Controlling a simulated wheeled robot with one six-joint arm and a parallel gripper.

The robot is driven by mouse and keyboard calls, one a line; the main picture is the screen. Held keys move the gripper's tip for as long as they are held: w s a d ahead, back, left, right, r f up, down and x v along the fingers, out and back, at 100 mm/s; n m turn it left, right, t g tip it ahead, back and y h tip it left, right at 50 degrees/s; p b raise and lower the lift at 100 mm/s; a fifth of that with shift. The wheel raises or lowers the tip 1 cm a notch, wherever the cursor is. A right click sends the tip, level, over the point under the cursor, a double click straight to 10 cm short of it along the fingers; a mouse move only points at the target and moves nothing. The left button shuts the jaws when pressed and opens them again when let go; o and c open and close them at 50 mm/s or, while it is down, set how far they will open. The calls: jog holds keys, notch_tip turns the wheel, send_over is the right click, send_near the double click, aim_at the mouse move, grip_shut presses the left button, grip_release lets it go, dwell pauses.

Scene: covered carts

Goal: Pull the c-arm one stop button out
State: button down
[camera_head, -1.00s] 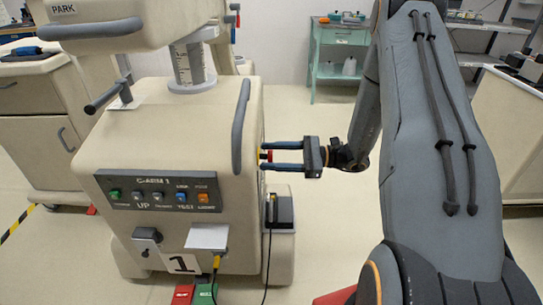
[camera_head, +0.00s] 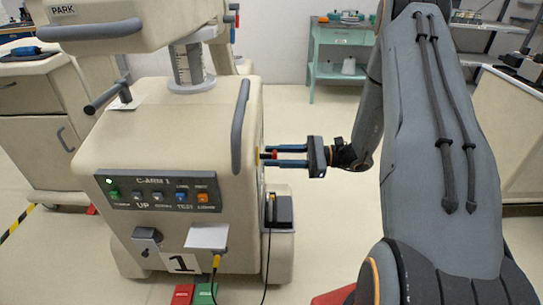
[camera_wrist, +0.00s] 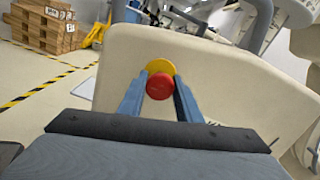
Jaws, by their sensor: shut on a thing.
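The C-arm 1 unit (camera_head: 152,182) is a beige cart with "C-ARM 1" on its front button panel. Its stop button (camera_head: 275,154) is a red knob on the right side, with a dark stem between the knob and the cart's side. My gripper (camera_head: 266,155) is shut on this button, its two blue fingers on either side of it and their tips close to the side wall. The wrist view shows the red knob (camera_wrist: 159,86) between the fingers, in front of a yellow round base (camera_wrist: 161,67).
A grey handle (camera_head: 240,126) runs down the cart's edge close to my fingers. A black box (camera_head: 280,212) with a cable sits below. A green pedal (camera_head: 204,294) and a red pedal (camera_head: 182,294) lie on the floor in front. Open floor lies right of the cart.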

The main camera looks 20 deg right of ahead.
jog(key=c, duration=1.3)
grip_release()
jog(key=shift+d, duration=0.25)
jog(key=shift+a, duration=0.1)
jog(key=v, duration=0.7)
jog(key=shift+s+d+b, duration=0.15)
jog(key=shift+d+b, duration=0.2)
